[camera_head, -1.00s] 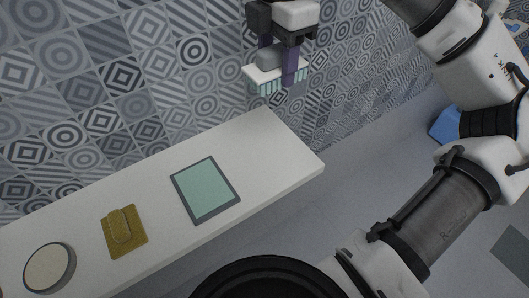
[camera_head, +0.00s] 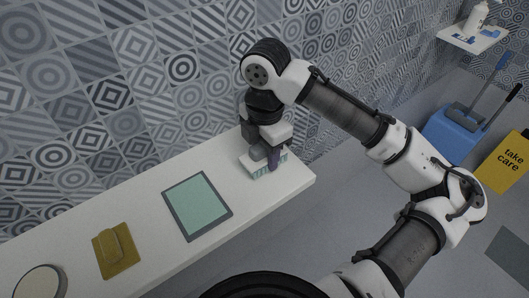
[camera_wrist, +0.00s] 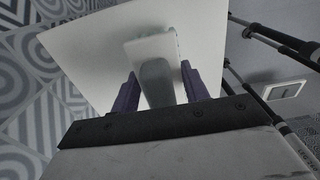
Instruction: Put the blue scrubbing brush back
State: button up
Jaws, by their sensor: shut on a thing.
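My gripper (camera_head: 265,158) is shut on the scrubbing brush (camera_head: 266,173), which has a grey handle, a pale base and light teal bristles facing down. The brush is at the right end of the white shelf (camera_head: 150,208); I cannot tell whether the bristles touch it. In the wrist view the purple fingers of my gripper (camera_wrist: 160,88) stand either side of the brush handle (camera_wrist: 156,75), with the shelf (camera_wrist: 90,45) behind. A teal mat with a grey border (camera_head: 198,206) lies on the shelf, left of the brush and apart from it.
A mustard pad with a raised block (camera_head: 115,249) and a round cream disc (camera_head: 40,283) lie further left on the shelf. A patterned tile wall (camera_head: 110,95) runs behind. At right are a blue bucket (camera_head: 452,136), a yellow sign (camera_head: 505,162) and a small wall shelf (camera_head: 470,40).

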jog(key=shift+f, duration=0.65)
jog(key=o, duration=1)
jog(key=shift+f, duration=0.15)
jog(key=shift+c, duration=0.2)
notch_tip(320, 180, up, 12)
jog(key=shift+d+r+b, duration=0.1)
jog(key=shift+r+b, duration=0.1)
jog(key=shift+b, duration=0.2)
